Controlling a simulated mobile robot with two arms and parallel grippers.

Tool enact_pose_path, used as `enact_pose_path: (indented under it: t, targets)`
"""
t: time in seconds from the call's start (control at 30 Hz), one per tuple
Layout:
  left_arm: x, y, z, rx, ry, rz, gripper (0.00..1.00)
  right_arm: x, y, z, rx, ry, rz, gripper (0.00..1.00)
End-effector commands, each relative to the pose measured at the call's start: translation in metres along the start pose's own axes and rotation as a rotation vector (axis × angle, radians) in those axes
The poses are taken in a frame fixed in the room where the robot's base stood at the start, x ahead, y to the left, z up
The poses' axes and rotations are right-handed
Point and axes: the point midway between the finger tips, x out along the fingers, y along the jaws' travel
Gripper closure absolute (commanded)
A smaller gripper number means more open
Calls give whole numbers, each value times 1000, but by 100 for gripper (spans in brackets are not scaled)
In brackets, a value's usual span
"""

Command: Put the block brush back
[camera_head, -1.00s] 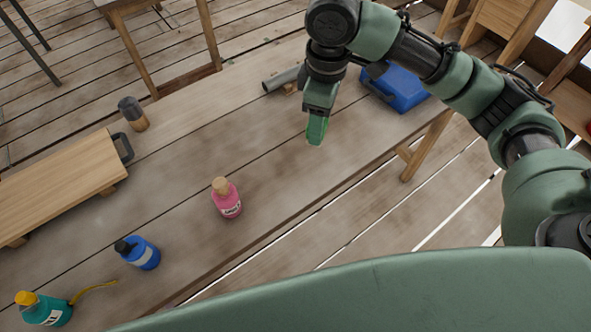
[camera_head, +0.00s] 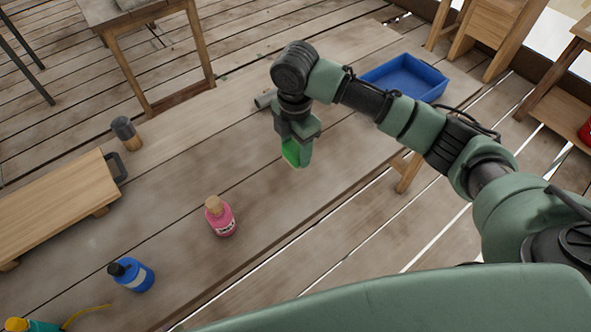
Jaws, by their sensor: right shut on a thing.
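My right gripper (camera_head: 297,150) is over the middle of the long wooden table, its fingers pointing down. It is shut on a small bright green thing (camera_head: 291,152), which I take to be the block brush. The fingers hide much of it, and it appears to be held above the tabletop. An open blue tray (camera_head: 437,93) lies at the table's far right end, behind my right arm, which covers its near side. My left gripper is not in view.
A pink bottle (camera_head: 222,220) and a blue bottle (camera_head: 139,278) stand on the table (camera_head: 190,185) left of my gripper. A teal bottle with a yellow top (camera_head: 18,325) is at the bottom left. A wooden board (camera_head: 50,205) and a dark-topped cylinder (camera_head: 127,133) are farther left. A grey tube (camera_head: 265,99) lies behind the gripper.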

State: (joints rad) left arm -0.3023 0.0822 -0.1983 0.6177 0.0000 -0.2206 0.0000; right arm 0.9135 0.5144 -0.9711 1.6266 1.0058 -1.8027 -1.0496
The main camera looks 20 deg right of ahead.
Motion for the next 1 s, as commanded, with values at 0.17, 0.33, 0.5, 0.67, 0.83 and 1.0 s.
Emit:
enact_pose_path:
  t: [0.17, 0.33, 0.5, 0.67, 0.83, 1.0]
  targets:
    - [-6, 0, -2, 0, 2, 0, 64, 40, -1, 0, 1, 1, -3, 78]
    - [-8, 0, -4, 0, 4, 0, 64, 56, 0, 0, 2, 0, -1, 78]
    - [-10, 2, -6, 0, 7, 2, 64, 78, -1, -1, 1, 0, -1, 78]
    - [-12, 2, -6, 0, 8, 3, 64, 97, 0, 0, 2, 0, 0, 78]
    - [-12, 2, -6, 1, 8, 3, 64, 99, 0, 0, 1, -1, 2, 78]
    - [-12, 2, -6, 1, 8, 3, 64, 100, 0, 0, 1, 0, 1, 78]
